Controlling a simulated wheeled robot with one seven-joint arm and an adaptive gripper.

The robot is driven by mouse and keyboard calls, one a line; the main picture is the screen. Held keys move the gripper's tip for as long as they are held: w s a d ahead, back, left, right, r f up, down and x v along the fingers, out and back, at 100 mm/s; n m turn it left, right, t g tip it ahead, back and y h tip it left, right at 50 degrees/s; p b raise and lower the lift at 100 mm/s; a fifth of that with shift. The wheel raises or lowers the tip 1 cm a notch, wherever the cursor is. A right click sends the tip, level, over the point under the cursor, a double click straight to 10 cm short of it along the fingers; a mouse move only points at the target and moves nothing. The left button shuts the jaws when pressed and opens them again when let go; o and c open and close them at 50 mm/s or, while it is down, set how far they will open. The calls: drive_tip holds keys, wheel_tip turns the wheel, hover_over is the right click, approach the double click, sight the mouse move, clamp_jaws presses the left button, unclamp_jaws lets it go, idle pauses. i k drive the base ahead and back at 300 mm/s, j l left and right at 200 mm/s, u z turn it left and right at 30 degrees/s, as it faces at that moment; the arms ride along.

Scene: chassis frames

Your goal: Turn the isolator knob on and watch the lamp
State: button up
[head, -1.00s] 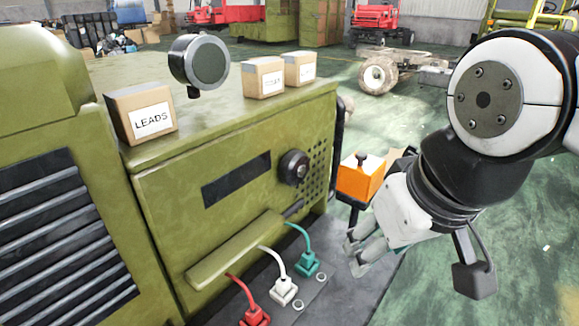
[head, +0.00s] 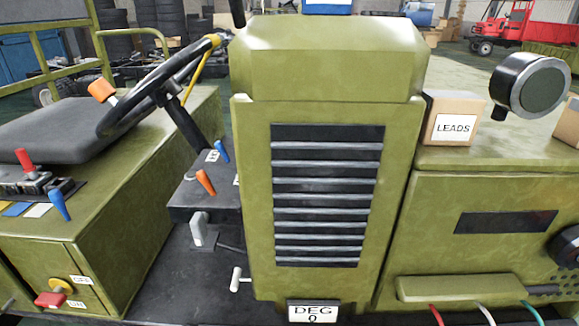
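The isolator knob (head: 50,299) is a red handle on a yellow disc (head: 63,285), low on the green panel at the lower left. An OFF label (head: 82,280) and an ON label (head: 77,304) sit to its right, OFF above ON. I cannot tell which label the handle is set to. A round black lamp-like housing (head: 531,86) with a dull grey face stands at the upper right and shows no glow. I cannot tell for sure that it is the task's lamp. My gripper is not in view now.
A steering wheel (head: 160,85) and dark seat (head: 60,135) are above the knob. Red and blue levers (head: 58,205) stand above the panel. A grille (head: 325,195), a DEG 0 plate (head: 313,312) and a LEADS box (head: 452,118) are to the right.

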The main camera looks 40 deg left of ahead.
sight(54, 299)
drive_tip(key=u, duration=2.55)
drive_tip(key=k+j+z, duration=0.15)
drive_tip(key=z, duration=0.25)
drive_tip(key=k+j+z, duration=0.15)
drive_tip(key=z, duration=0.3)
drive_tip(key=k+z, duration=0.2)
drive_tip(key=z, duration=0.2)
